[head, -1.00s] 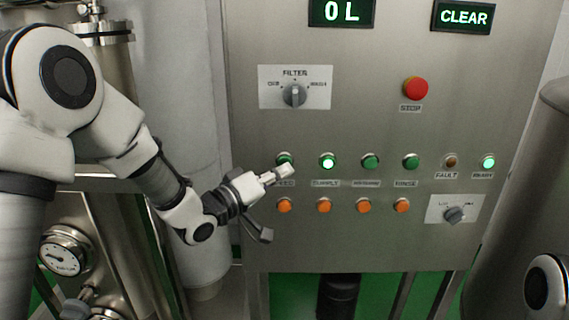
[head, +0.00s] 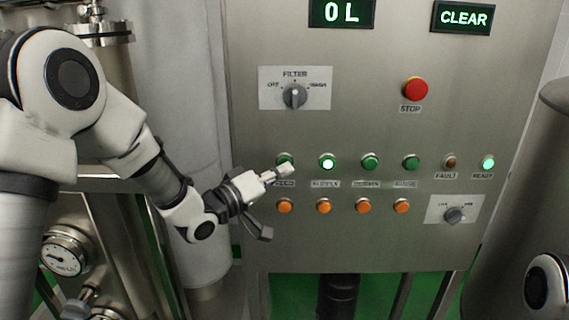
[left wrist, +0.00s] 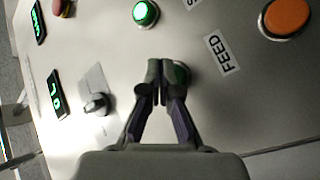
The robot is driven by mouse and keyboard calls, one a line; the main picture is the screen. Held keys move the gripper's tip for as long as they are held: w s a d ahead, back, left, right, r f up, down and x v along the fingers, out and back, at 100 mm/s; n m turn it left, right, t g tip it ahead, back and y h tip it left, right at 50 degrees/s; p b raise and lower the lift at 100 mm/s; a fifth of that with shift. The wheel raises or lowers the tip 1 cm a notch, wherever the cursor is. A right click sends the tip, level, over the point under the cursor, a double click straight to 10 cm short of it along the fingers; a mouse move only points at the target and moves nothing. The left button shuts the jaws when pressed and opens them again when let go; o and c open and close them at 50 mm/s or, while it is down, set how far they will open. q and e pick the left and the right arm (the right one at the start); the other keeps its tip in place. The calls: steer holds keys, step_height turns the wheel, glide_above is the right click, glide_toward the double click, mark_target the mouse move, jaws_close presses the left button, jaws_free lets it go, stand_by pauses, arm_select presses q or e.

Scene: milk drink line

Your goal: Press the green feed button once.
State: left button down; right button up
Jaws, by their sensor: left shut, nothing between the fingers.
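The green feed button (head: 284,158) is at the left end of the upper button row on the steel panel, unlit and partly hidden by my fingers. My left gripper (head: 286,171) is shut and empty, its fingertips at the button's lower edge in the head view. I cannot tell whether the fingertips touch the button. My right gripper is out of view.
A lit green button (head: 327,162) is directly right of the feed button. Orange buttons (head: 285,206) form the row below. The red stop button (head: 415,88) and filter knob (head: 294,96) are higher up. The displays read "0 L" (head: 341,12) and "CLEAR" (head: 464,17).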

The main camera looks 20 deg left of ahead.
arm_select(q)
steer(key=shift+w+a, duration=0.15)
steer(key=shift+w, duration=0.35)
stand_by(0.7)
stand_by(0.3)
steer(key=shift+s+d, duration=0.25)
steer(key=shift+s, duration=0.55)
steer(key=shift+s, duration=0.1)
steer(key=s, duration=0.2)
steer(key=s+d+b, duration=0.1)
steer(key=s, duration=0.1)
steer(key=shift+s+d, duration=0.15)
steer(key=shift+s, duration=0.15)
